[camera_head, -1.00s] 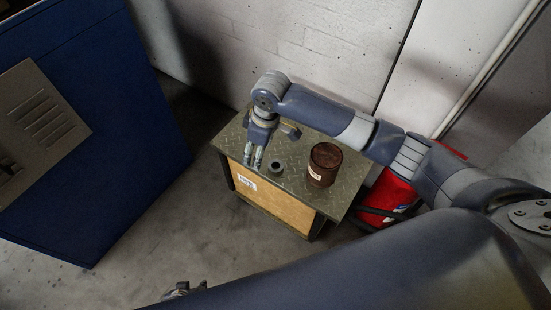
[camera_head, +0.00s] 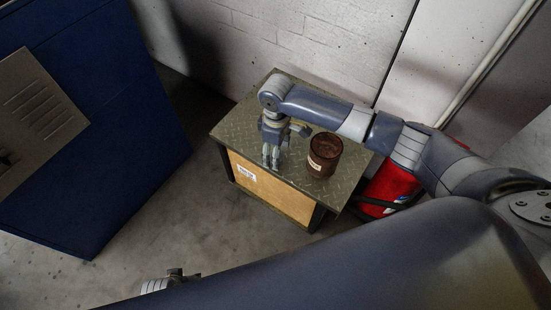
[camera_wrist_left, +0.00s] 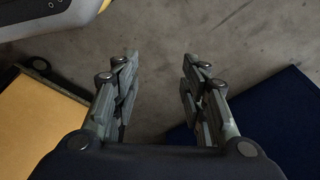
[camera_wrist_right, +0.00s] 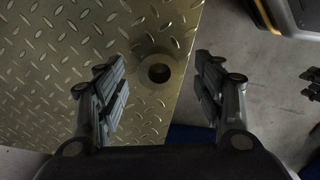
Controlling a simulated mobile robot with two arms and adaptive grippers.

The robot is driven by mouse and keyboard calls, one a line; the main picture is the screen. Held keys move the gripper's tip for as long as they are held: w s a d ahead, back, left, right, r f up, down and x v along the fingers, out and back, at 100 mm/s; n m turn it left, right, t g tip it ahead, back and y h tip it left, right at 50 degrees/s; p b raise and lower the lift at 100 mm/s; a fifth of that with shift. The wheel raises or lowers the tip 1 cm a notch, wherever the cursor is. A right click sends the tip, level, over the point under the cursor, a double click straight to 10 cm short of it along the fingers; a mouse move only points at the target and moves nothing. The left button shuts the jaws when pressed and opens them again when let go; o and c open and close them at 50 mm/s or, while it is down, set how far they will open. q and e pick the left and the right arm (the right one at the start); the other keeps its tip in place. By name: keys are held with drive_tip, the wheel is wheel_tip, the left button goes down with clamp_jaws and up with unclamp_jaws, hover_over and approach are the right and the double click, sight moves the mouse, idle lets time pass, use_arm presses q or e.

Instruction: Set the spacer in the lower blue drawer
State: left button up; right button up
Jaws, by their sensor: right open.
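The spacer (camera_wrist_right: 145,72), a small grey ring with a dark hole, lies flat on the tread-plate top of a small cabinet in the right wrist view. My right gripper (camera_wrist_right: 160,85) is open, its fingers on either side of the spacer's line, with nothing held. In the head view the right gripper (camera_head: 271,163) points down over the plate and hides the spacer. My left gripper (camera_wrist_left: 160,80) is open and empty above the floor; only part of it (camera_head: 172,278) shows in the head view. A large blue cabinet (camera_head: 120,130) stands at the left; no lower drawer can be made out.
A rusty brown can (camera_head: 323,156) stands on the tread-plate top (camera_head: 235,128), right of the right gripper. A red object (camera_head: 390,187) is behind the small cabinet's right side. Bare concrete floor (camera_head: 190,225) lies between the two cabinets. A white brick wall is behind.

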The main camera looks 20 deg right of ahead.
drive_tip(key=shift+f, duration=1.35)
use_arm(q)
drive_tip(key=r, duration=0.1)
drive_tip(key=w+r, duration=0.1)
drive_tip(key=shift+r, duration=0.3)
use_arm(e)
drive_tip(key=c, duration=1.5)
use_arm(q)
drive_tip(key=shift+d, duration=0.1)
use_arm(e)
drive_tip(key=shift+o, duration=0.2)
drive_tip(key=shift+r, duration=0.2)
